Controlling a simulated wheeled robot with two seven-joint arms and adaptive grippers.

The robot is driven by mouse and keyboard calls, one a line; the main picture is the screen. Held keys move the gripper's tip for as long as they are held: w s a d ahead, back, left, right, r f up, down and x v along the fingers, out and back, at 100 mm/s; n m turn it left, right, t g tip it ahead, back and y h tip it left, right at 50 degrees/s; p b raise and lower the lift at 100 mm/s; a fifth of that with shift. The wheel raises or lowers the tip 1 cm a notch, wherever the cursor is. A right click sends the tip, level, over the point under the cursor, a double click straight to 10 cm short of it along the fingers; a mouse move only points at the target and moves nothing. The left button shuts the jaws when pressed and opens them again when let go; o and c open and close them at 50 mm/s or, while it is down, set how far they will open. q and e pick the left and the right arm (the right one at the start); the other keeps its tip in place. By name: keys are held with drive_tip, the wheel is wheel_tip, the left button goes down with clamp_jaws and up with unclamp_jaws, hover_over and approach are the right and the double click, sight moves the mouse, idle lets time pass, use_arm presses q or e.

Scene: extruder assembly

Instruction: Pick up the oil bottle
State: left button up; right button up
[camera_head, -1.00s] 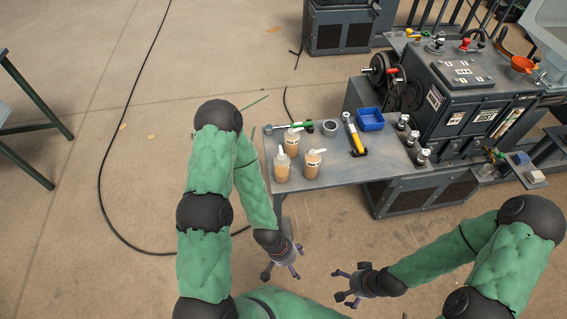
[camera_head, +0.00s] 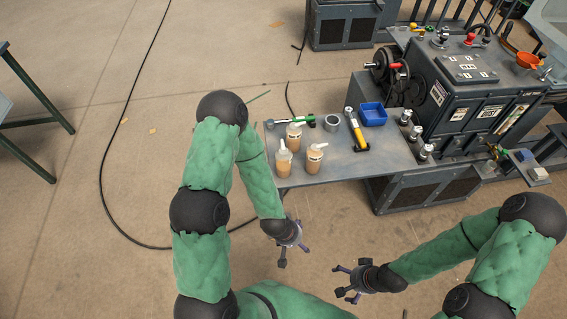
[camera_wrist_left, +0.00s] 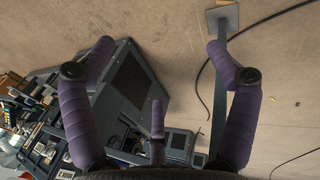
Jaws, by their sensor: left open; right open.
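Three tan bottles with white tops stand upright on the left part of the grey table (camera_head: 338,167): a rear bottle (camera_head: 294,137), a front left bottle (camera_head: 284,162) and a front right bottle (camera_head: 315,158). The pictures do not show which one is the oil bottle. My left gripper (camera_head: 286,256) is open and empty, in front of the table and below the bottles in the picture. Its spread purple fingers also show in the left wrist view (camera_wrist_left: 158,110). My right gripper (camera_head: 345,282) is open and empty, farther from the table.
A green-handled tool, a grey ring (camera_head: 332,122), a yellow-handled tool (camera_head: 356,130) and a blue bin (camera_head: 372,114) lie behind and right of the bottles. A dark machine (camera_head: 460,100) stands at the right.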

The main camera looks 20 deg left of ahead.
use_arm(q)
drive_tip(key=w+a+r+n+t+y+b, duration=0.15)
drive_tip(key=w+r+n+t, duration=0.25)
drive_tip(key=w+n, duration=0.45)
drive_tip(key=n+t+y+b, duration=0.35)
drive_tip(key=n+y, duration=0.65)
drive_tip(key=n, duration=1.9)
approach(283, 169)
drive_tip(key=w+a, duration=0.2)
drive_tip(key=shift+m, duration=0.25)
drive_tip(key=b+x, duration=0.1)
drive_tip(key=x, duration=0.2)
drive_tip(key=b+x, duration=0.1)
drive_tip(key=x, duration=0.2)
drive_tip(key=b+x, duration=0.1)
drive_tip(key=x, duration=0.2)
drive_tip(key=shift+w+f, duration=0.1)
drive_tip(key=shift+f, duration=0.4)
drive_tip(key=shift+w+a, duration=0.25)
drive_tip(key=shift+w, duration=0.05)
